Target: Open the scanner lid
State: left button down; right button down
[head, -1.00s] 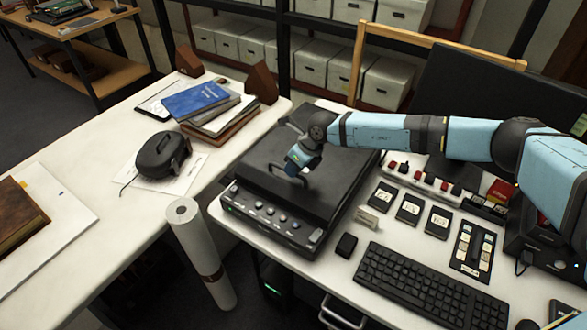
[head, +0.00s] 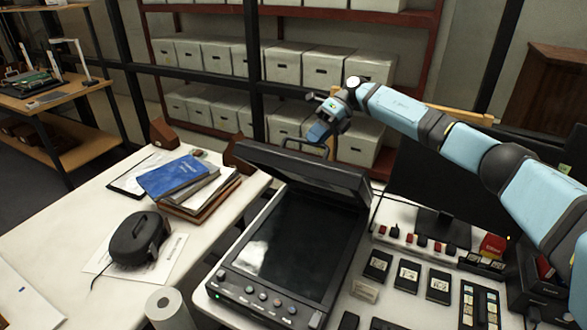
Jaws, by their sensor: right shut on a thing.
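The scanner (head: 262,292) stands on the white desk with its row of front buttons facing me. Its dark glass bed (head: 300,240) is uncovered. The scanner lid (head: 300,172) is raised and tilted up at the back, seen nearly edge-on. My right gripper (head: 312,148) is at the lid's upper edge, shut on the lid's handle; its fingertips are small and partly hidden. My left gripper is not in view.
A dark monitor (head: 425,180) stands right of the lid, close to my right arm. Slides, small cartridges and a red-switched strip (head: 420,241) lie right of the scanner. Shelved boxes (head: 285,64) stand behind.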

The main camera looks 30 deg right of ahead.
jog(key=w+d+r+b, duration=0.2)
jog(key=w+d+r, duration=0.1)
jog(key=w+d, duration=0.2)
jog(key=d, duration=0.2)
jog(key=shift+w+d+r+b, duration=0.3)
jog(key=shift+w+d, duration=0.1)
jog(key=c, duration=1.2)
grip_release()
jog(key=shift+w+f, duration=0.1)
jog(key=shift+f, duration=0.05)
jog(key=shift+c, duration=0.2)
jog(key=shift+o, duration=0.5)
jog(key=shift+w+d+f, duration=0.1)
jog(key=shift+w+d, duration=0.05)
jog(key=shift+d, duration=0.1)
jog(key=shift+a+r, duration=0.15)
jog(key=shift+r, duration=0.05)
